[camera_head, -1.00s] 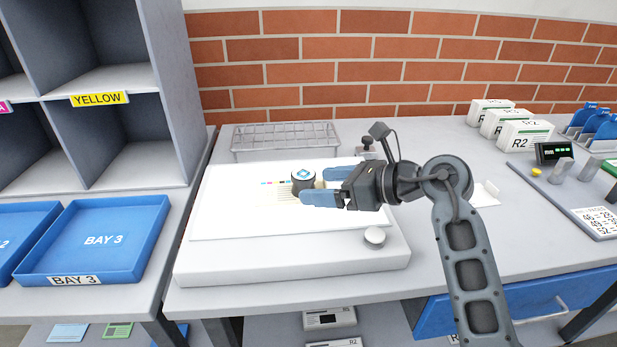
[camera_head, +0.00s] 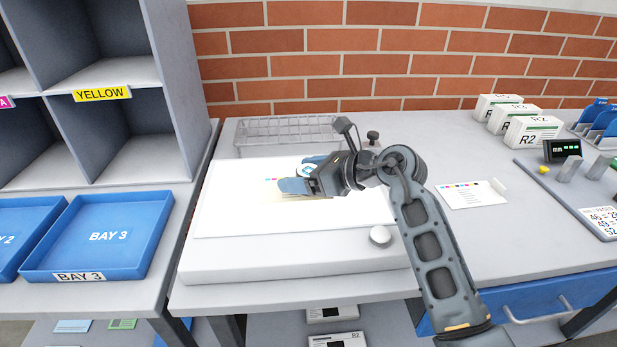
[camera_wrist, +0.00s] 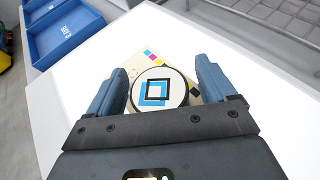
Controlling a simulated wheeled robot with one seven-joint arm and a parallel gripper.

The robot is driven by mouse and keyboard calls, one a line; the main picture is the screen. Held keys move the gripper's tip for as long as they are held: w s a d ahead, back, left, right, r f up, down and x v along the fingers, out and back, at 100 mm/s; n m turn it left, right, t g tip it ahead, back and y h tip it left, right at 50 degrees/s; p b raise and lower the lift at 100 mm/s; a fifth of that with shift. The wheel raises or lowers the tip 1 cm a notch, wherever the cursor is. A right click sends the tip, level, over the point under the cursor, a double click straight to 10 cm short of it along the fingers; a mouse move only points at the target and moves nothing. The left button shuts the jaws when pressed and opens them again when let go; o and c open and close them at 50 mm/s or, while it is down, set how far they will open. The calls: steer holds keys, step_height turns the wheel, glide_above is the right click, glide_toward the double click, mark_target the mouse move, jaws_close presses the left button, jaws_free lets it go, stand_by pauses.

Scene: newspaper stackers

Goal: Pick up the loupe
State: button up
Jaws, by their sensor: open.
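The loupe (camera_wrist: 157,90) is a round piece whose white top shows a blue square and a black square outline. In the wrist view it lies between the two blue fingers of my gripper (camera_wrist: 160,92), which are open with one on each side. In the head view the loupe (camera_head: 312,165) is mostly hidden behind my gripper (camera_head: 295,180); only part of its top shows. It stands on a white panel (camera_head: 225,215), over a printed card with colour patches (camera_wrist: 151,55). I cannot tell whether the fingers touch it.
A wire rack (camera_head: 285,131) stands behind the panel. A round knob (camera_head: 380,236) is at its front right. Blue trays (camera_head: 95,238) and a grey shelf are to the left. White boxes (camera_head: 533,131) and a small display (camera_head: 562,150) are on the right. A card (camera_head: 470,194) lies on the bench.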

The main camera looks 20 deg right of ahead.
steer(key=c, duration=1.2)
